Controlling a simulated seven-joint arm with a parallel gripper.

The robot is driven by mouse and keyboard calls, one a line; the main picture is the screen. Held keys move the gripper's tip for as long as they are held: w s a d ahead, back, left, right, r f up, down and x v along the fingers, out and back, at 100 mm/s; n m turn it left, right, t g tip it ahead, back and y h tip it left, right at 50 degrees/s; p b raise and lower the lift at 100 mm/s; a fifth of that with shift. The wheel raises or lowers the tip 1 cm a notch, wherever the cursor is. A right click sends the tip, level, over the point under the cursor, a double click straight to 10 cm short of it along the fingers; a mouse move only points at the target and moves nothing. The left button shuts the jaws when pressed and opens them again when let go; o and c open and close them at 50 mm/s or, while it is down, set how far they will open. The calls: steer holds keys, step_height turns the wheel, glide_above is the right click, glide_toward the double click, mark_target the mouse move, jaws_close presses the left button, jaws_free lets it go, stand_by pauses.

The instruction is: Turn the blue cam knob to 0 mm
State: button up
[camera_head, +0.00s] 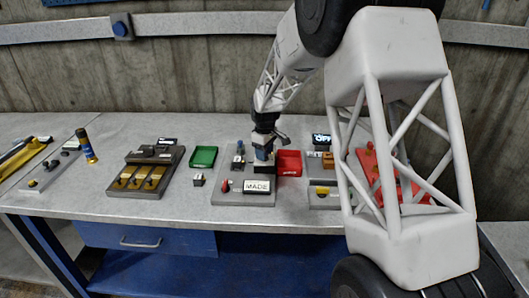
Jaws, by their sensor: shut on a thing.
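My gripper (264,148) points down over the back of a grey station plate (223,196) in the middle of the bench. It is shut on a small blue piece (262,154), which appears to be the blue cam knob, above a black block (267,168). The fingers hide much of the knob, and its scale and pointer cannot be read at this size. A white sign reading "MADE" (257,186) stands at the front of the same plate, with a red button (226,186) beside it.
A red tray (289,163) is close to the right of my gripper, and a green tray (204,157) is to the left. A small dark and blue fixture (239,160) stands just left. A dark display (321,139) is behind right. Bare bench lies behind the green tray.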

steer(key=m, duration=0.6)
steer(key=shift+m, duration=0.4)
steer(key=m, duration=0.5)
steer(key=shift+m, duration=0.3)
steer(key=o, duration=0.9)
steer(key=shift+r, duration=0.2)
steer(key=shift+r, duration=3.75)
